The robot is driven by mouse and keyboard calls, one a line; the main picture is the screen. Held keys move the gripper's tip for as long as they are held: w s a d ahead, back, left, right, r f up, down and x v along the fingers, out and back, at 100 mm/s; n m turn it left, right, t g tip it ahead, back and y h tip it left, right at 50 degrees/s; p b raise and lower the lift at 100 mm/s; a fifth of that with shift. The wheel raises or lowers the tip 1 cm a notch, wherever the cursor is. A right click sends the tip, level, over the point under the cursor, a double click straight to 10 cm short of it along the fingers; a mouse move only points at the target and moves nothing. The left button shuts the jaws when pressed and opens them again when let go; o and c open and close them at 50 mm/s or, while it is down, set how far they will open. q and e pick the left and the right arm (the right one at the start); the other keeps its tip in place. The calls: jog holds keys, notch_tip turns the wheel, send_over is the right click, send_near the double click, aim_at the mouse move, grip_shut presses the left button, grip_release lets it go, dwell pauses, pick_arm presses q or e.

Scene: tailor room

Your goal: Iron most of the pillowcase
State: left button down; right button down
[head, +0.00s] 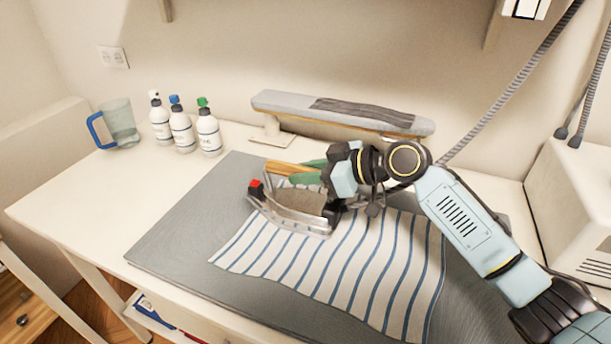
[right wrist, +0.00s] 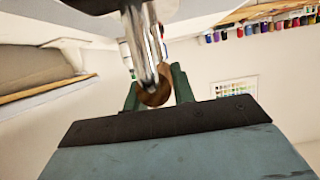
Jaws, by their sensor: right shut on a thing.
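The pillowcase (head: 330,262), white with blue stripes, lies spread on the grey ironing mat (head: 175,235). A metal iron (head: 295,205) with a wooden handle (head: 285,167) and a red knob stands over its far left part, seemingly resting on the cloth. My right gripper (head: 310,170), with green fingers, is shut on the iron's handle from the right. In the right wrist view the round end of the handle (right wrist: 155,95) sits between the two fingers. The cloth beneath the iron and arm is hidden. My left gripper is not in view.
A small sleeve board (head: 280,104) stands behind the mat. Three bottles (head: 181,128) and a clear jug with a blue handle (head: 119,126) stand at the back left. A white machine (head: 575,200) is at the right. The white table (head: 70,205) is clear at front left.

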jog(key=shift+r, duration=0.25)
jog(key=shift+w, duration=0.1)
jog(key=shift+w+d+f+b, duration=0.1)
jog(key=shift+w+d+b, duration=0.25)
jog(key=shift+w+b, duration=0.5)
jog(key=shift+w+d+b, duration=0.4)
jog(key=shift+w+b, duration=0.3)
jog(key=shift+w, duration=0.2)
jog(key=shift+w+d+b, duration=0.35)
jog(key=shift+w+b, duration=0.4)
jog(key=shift+w, duration=0.15)
jog(key=shift+w+d+b, duration=0.4)
jog(key=shift+w+b, duration=0.3)
jog(key=shift+w, duration=0.2)
notch_tip(320, 180, up, 8)
jog(key=p, duration=0.5)
jog(key=shift+f, duration=0.35)
